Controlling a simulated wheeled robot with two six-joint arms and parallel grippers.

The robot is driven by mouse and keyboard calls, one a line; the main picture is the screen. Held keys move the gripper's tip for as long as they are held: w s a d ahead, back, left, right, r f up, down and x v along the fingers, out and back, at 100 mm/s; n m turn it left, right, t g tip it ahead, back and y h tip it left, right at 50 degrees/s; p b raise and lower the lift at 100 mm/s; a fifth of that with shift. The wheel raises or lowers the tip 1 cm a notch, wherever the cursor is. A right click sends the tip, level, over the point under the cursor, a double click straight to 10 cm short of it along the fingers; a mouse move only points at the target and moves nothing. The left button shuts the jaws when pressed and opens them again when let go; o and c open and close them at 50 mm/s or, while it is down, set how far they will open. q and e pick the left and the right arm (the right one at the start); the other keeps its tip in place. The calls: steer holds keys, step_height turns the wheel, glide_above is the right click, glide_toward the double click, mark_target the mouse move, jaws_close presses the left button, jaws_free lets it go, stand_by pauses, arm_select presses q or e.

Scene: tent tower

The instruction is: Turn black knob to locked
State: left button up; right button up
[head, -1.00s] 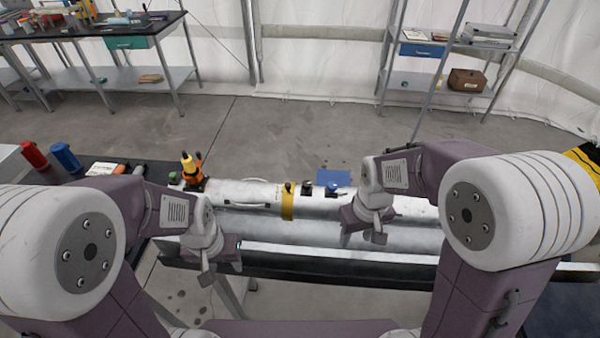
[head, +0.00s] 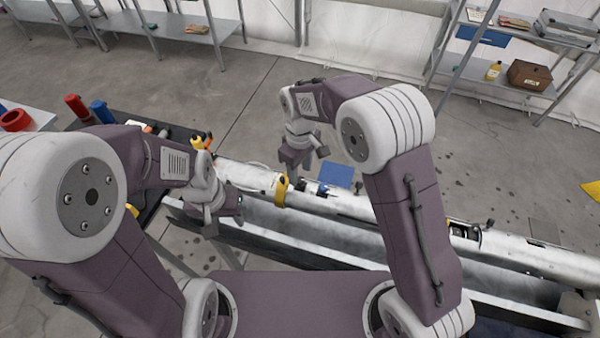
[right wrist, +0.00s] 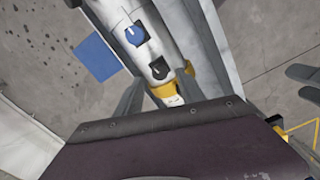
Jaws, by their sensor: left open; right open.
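The black knob (right wrist: 158,68) sits on the white tube (right wrist: 160,18) between a blue knob (right wrist: 134,36) and a yellow band (right wrist: 168,92) in the right wrist view. Its pointer and any lock marking are too small to read. In the head view the blue knob (head: 323,189) and the yellow band (head: 281,190) also show; the black knob is hard to make out between them. My right gripper (head: 298,164) is open and empty, raised above and behind the tube near the knobs. My left gripper (head: 225,220) is open and empty near the tube's left part.
A blue sheet (head: 337,174) lies beyond the knobs. Red (head: 76,106) and blue (head: 101,112) cylinders stand on the left. Shelves (head: 515,35) stand at the back right, with clear floor before them.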

mark_target(300, 182)
steer(key=shift+s+d+f, duration=0.1)
steer(key=shift+d+f, duration=0.1)
steer(key=shift+f, duration=0.85)
steer(key=shift+a+f, duration=0.1)
steer(key=shift+f, duration=0.1)
jaws_close()
steer(key=shift+r+m+p, duration=0.1)
steer(key=shift+m+p, duration=0.35)
steer(key=shift+m, duration=1.15)
jaws_free()
